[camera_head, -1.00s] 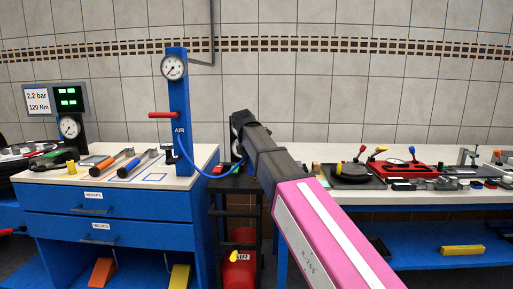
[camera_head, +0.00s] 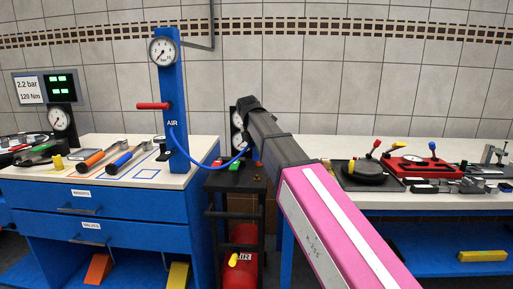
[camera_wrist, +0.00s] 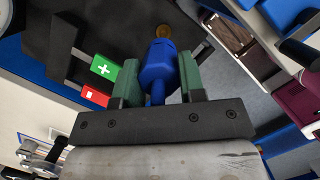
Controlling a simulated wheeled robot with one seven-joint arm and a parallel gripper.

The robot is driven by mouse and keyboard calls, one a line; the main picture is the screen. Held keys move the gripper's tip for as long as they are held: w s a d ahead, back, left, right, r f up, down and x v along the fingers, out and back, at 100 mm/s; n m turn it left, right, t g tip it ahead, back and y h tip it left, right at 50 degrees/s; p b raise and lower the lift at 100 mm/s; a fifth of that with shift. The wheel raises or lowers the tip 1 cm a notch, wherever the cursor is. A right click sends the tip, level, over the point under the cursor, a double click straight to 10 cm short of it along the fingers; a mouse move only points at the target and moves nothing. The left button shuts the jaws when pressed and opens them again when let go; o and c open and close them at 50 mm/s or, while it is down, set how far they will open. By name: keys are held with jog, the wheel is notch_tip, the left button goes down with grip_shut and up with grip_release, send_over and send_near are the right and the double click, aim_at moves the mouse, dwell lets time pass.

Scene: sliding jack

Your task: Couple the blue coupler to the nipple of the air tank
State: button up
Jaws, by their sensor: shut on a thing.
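In the wrist view my gripper (camera_wrist: 160,66) has its two green fingers closed on the sides of the blue coupler (camera_wrist: 157,76). A small round brass-coloured part (camera_wrist: 163,31), which looks like the nipple, shows just beyond the coupler's far end; I cannot tell whether they touch. In the head view the red air tank (camera_head: 243,249) stands low inside a black stand. A blue hose (camera_head: 207,170) runs from the blue AIR post (camera_head: 171,110) to the gripper area above the stand. My arm hides most of the gripper and coupler there.
A green plus button (camera_wrist: 103,67) and a red minus button (camera_wrist: 94,95) sit close beside the gripper. The blue drawer bench (camera_head: 185,183) with hand tools is at left. The right bench (camera_head: 310,150) holds a turntable and a red fixture.

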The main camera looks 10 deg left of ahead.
aim_at(256, 156)
jog(key=shift+f, duration=2.8)
jog(key=shift+f, duration=1.2)
jog(key=shift+r, duration=0.9)
jog(key=shift+f, duration=1.15)
dwell(0.6)
jog(key=o, duration=1)
jog(key=shift+o, duration=0.2)
jog(key=v, duration=1)
jog(key=shift+r, duration=0.35)
